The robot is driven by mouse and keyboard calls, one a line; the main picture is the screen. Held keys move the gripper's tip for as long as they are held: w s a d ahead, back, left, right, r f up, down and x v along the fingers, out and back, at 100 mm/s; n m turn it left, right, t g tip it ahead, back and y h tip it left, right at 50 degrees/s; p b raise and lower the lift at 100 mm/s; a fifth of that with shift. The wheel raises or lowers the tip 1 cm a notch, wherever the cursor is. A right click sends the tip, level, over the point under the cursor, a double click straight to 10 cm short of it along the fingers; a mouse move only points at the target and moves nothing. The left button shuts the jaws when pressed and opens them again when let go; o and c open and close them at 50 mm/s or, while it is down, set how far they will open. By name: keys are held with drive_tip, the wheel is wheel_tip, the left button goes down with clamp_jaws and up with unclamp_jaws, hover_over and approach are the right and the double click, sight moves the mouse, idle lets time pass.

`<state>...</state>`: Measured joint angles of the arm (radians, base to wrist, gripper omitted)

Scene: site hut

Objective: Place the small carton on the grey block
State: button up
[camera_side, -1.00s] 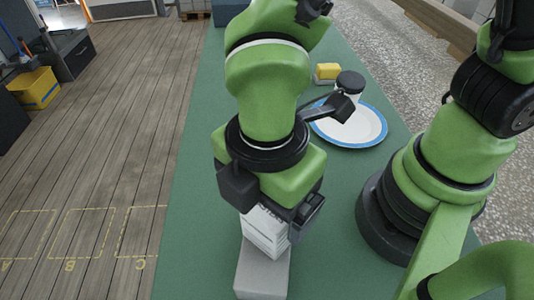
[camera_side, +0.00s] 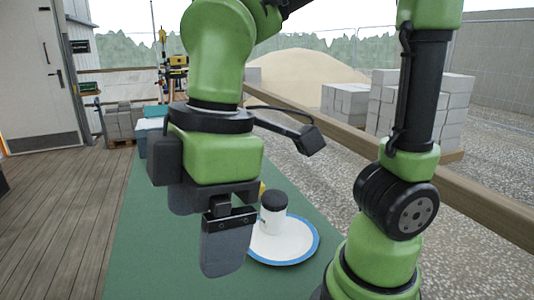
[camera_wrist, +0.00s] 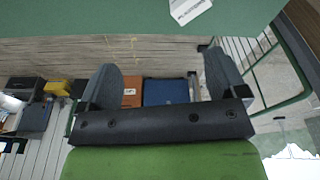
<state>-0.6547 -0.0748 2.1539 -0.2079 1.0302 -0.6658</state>
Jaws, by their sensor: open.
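My gripper (camera_wrist: 165,78) is open and empty in the wrist view, its two dark fingers spread apart. In the side view my gripper (camera_side: 226,245) hangs over the green table, and one broad dark finger shows. A white piece with dark print, which looks like the small carton (camera_wrist: 190,9), is cut off by the top edge of the wrist view. It lies clear of both fingers. The carton and the grey block are not visible in the side view now.
A white jar with a dark lid (camera_side: 273,216) stands on a blue-rimmed white plate (camera_side: 290,250) to the right of my gripper. A yellow thing shows partly behind. The green table (camera_side: 130,262) is bare at front left. A wooden rail (camera_side: 480,208) runs beyond it.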

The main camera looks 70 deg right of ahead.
drive_tip(key=s+d+r+m+t, duration=0.1)
drive_tip(key=d+r+m+t, duration=0.1)
drive_tip(key=d+m, duration=0.3)
drive_tip(key=s+d+r+m+t, duration=0.2)
drive_tip(key=d+m+t, duration=0.2)
drive_tip(key=m, duration=0.6)
drive_tip(key=d, duration=0.2)
drive_tip(key=shift+d+r+m, duration=0.15)
drive_tip(key=shift+d+m, duration=0.15)
drive_tip(key=shift+m, duration=0.1)
